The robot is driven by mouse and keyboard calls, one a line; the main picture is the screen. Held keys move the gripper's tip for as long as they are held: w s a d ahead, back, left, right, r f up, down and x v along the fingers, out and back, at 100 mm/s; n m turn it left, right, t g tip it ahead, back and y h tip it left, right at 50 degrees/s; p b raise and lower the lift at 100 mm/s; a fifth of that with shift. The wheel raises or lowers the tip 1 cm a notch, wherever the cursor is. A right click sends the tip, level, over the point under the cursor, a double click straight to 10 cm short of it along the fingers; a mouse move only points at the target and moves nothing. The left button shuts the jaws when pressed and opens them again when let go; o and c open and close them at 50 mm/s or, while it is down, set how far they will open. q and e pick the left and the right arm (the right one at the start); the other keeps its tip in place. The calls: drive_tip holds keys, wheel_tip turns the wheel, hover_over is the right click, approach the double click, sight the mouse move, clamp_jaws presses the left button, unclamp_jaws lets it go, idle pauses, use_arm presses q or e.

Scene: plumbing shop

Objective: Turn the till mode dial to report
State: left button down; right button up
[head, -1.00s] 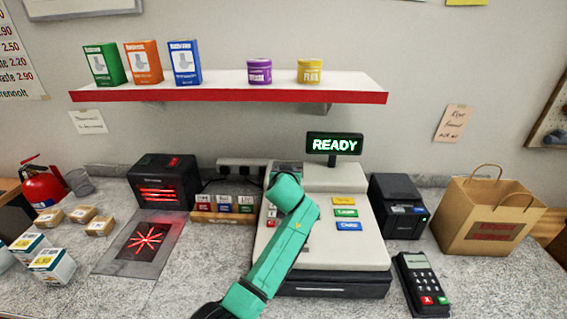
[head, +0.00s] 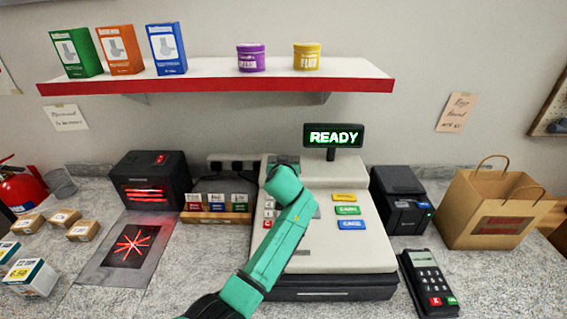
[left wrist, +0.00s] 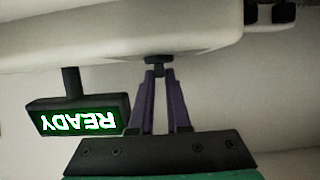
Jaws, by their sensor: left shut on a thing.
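The cream till (head: 340,235) stands mid-counter in the head view, and its display (head: 333,136) reads READY in green. In the left wrist view the till (left wrist: 110,30) and the display (left wrist: 80,115) appear upside down. My left gripper (left wrist: 159,76) has its two dark fingers closed on a small dark dial knob (left wrist: 158,60) on the till. In the head view my teal left arm covers the dial and the gripper, so the dial's pointer and mode marks are hidden. My right gripper is not in view.
A black card terminal (head: 428,280), a black printer (head: 400,200) and a paper bag (head: 492,215) stand right of the till. A small card rack (head: 215,216) and a black scanner box (head: 150,182) stand to its left. A shelf (head: 220,84) hangs above.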

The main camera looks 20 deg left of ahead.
use_arm(q)
drive_tip(key=shift+a+r+m+h+p, duration=0.15)
drive_tip(key=shift+a+m+h+p, duration=0.1)
drive_tip(key=shift+m+h+p, duration=0.7)
drive_tip(key=shift+a+r+m+h+p, duration=0.2)
drive_tip(key=shift+m+h+p, duration=0.25)
drive_tip(key=shift+p, duration=0.85)
drive_tip(key=shift+a+f+m+h, duration=0.1)
drive_tip(key=shift+m+h, duration=0.3)
drive_tip(key=shift+h, duration=0.2)
drive_tip(key=shift+a+f+m+h, duration=0.1)
drive_tip(key=shift+m+h, duration=0.3)
drive_tip(key=shift+a+f+m+h, duration=0.15)
drive_tip(key=shift+m+h, duration=0.35)
drive_tip(key=shift+h, duration=0.1)
drive_tip(key=m+g+h+b, duration=0.1)
drive_tip(key=m+h+b, duration=0.1)
drive_tip(key=b, duration=0.2)
drive_tip(key=m+g+h+b, duration=0.1)
drive_tip(key=m+h+b, duration=0.1)
drive_tip(key=b, duration=0.1)
drive_tip(key=m+g+h+b, duration=0.1)
drive_tip(key=h+b, duration=0.1)
drive_tip(key=b, duration=0.2)
drive_tip(key=shift+w+a+f+m+b, duration=0.3)
drive_tip(key=shift+a+f+m+b, duration=0.05)
drive_tip(key=shift+a+m, duration=0.05)
drive_tip(key=shift+r+m+g+h+b, duration=0.2)
drive_tip(key=shift+m+g+h+b, duration=0.25)
drive_tip(key=shift+b, duration=0.35)
